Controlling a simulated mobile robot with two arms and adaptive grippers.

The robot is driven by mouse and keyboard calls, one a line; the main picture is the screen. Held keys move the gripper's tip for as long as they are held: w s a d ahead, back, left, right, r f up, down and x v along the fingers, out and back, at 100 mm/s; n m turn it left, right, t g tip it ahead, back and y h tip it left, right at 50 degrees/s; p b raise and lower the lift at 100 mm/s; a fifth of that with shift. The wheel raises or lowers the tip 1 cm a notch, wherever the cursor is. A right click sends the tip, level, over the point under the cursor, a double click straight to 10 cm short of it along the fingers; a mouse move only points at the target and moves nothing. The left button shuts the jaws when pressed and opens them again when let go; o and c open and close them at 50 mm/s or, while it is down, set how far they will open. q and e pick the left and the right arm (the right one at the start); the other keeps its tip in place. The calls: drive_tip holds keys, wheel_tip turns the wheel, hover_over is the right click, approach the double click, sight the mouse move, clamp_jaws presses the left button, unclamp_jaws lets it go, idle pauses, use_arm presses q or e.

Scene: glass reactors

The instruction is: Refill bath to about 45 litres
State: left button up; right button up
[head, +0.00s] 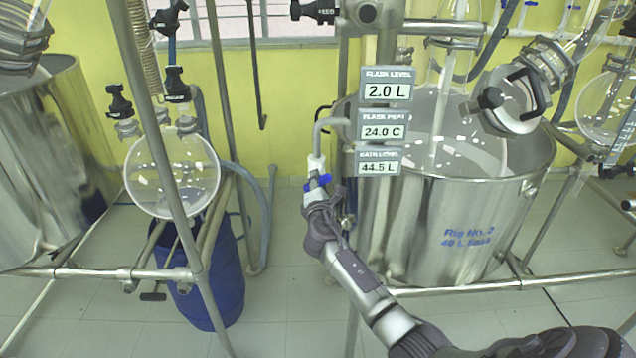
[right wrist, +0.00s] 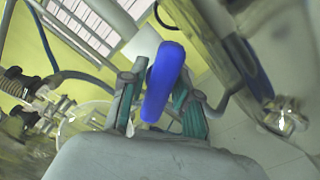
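The steel bath (head: 450,235), marked Rig No. 2, stands right of centre with a round glass flask in it. Its panel (head: 379,163) reads bath level 44.5 L. A white tap with a blue handle (head: 318,181) sits on a bent pipe at the bath's left side. My right gripper (head: 317,192) is at this tap. In the right wrist view the blue handle (right wrist: 163,82) stands tilted between the teal-padded fingers, whose tips appear closed against its sides. The water surface is hard to make out. My left gripper is not in view.
Other panels read flask level 2.0 L (head: 388,91) and 24.0 C (head: 383,131). Another steel vessel (head: 45,160) is far left. Frame pipes surround the bath; floor between the rigs is open.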

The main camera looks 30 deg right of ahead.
clamp_jaws()
drive_tip(key=shift+f, duration=0.1)
drive_tip(key=shift+f+m+b, duration=0.15)
drive_tip(key=shift+m+b, duration=1)
drive_tip(key=shift+m, duration=0.05)
drive_tip(key=shift+m+b, duration=1.2)
drive_tip(key=shift+m, duration=0.6)
drive_tip(key=o, duration=0.7)
unclamp_jaws()
